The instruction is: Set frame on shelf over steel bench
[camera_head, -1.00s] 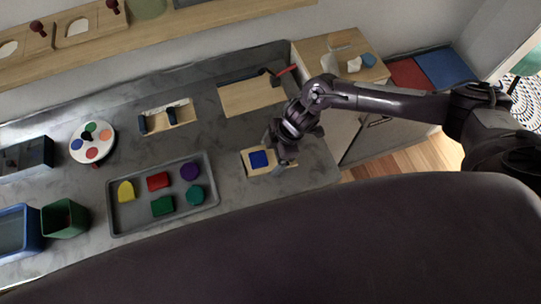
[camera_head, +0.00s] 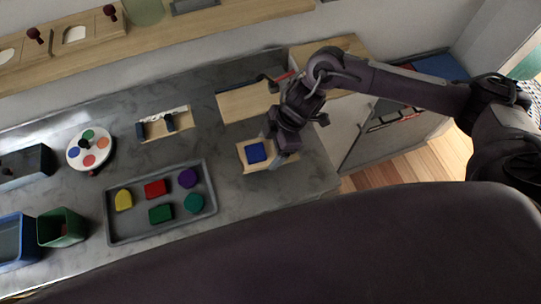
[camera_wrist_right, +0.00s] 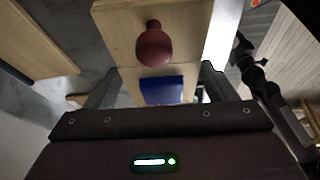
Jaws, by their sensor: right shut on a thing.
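The frame is a pale wooden board (camera_head: 244,158) with a blue square (camera_head: 255,153) in it, over the right end of the grey bench (camera_head: 190,115). My right gripper (camera_head: 277,145) is shut on the frame at its right side and covers part of it. In the right wrist view, the fingers (camera_wrist_right: 155,92) flank a wooden board (camera_wrist_right: 125,40) with a dark red knob (camera_wrist_right: 154,46) and a blue face (camera_wrist_right: 162,90). The wooden shelf (camera_head: 230,18) runs along the wall behind the bench. My left gripper is out of view.
A grey tray (camera_head: 135,228) holds several coloured blocks. A wooden board (camera_head: 248,103), a round dial (camera_head: 90,148) and bins (camera_head: 62,227) also occupy the bench.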

